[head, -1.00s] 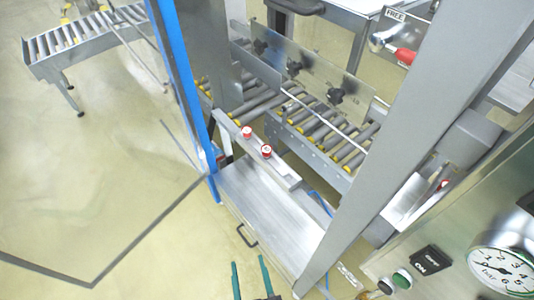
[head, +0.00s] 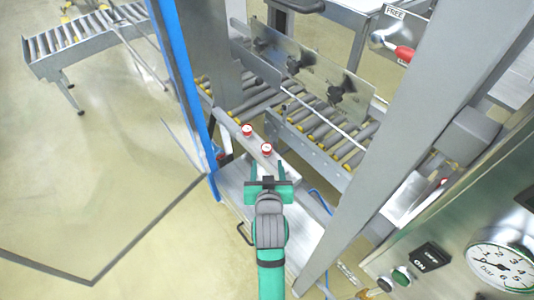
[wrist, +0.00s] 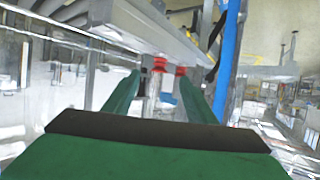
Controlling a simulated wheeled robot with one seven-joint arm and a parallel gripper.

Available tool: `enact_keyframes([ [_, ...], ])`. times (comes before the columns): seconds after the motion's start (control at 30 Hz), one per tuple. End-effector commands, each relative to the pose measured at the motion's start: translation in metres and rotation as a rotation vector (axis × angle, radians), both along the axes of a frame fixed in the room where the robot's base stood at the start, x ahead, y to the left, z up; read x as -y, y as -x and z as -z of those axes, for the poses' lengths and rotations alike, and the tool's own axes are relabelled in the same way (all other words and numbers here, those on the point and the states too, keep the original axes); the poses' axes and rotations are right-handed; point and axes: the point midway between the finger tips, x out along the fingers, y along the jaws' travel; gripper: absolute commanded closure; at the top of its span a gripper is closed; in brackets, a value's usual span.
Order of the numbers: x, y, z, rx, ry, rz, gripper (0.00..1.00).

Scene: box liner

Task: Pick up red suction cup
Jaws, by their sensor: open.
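Two small red and white suction cups (head: 247,130) (head: 266,149) sit on a grey metal bar in the head view. My green gripper (head: 268,167) is open just below the nearer, right-hand cup, with its two fingers pointing toward the bar. Nothing shows between the fingers in the head view. In the wrist view, two red cups (wrist: 160,64) (wrist: 181,71) show beyond the open fingers, close to the fingertips. Whether the fingers touch a cup cannot be told.
A roller conveyor (head: 315,125) with a clear guard panel (head: 310,68) lies behind the bar. A blue post (head: 185,95) stands to the left and a thick grey post (head: 385,145) to the right. A panel with a pressure gauge (head: 503,270) is at the lower right.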

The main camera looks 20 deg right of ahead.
Motion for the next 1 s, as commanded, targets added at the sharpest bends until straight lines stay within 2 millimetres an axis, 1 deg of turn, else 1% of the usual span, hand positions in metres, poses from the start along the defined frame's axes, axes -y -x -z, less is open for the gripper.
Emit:
enact_keyframes([
  [0.07, 0.004, -0.005, -0.006, -0.001, -0.002, 0.006, 0.49],
  [0.17, 0.008, -0.012, -0.005, -0.004, -0.003, 0.008, 0.49],
  [0.4, 0.017, -0.043, 0.008, -0.004, -0.004, 0.007, 0.49],
  [0.5, 0.02, -0.051, 0.012, -0.003, -0.003, 0.007, 0.49],
  [0.67, 0.022, -0.059, 0.015, -0.003, -0.003, 0.007, 0.49],
  [0.77, 0.024, -0.069, 0.02, -0.003, -0.004, 0.007, 0.49],
  [0.9, 0.027, -0.087, 0.029, -0.003, -0.004, 0.007, 0.49],
  [1.0, 0.031, -0.097, 0.032, -0.003, -0.004, 0.007, 0.49],
])
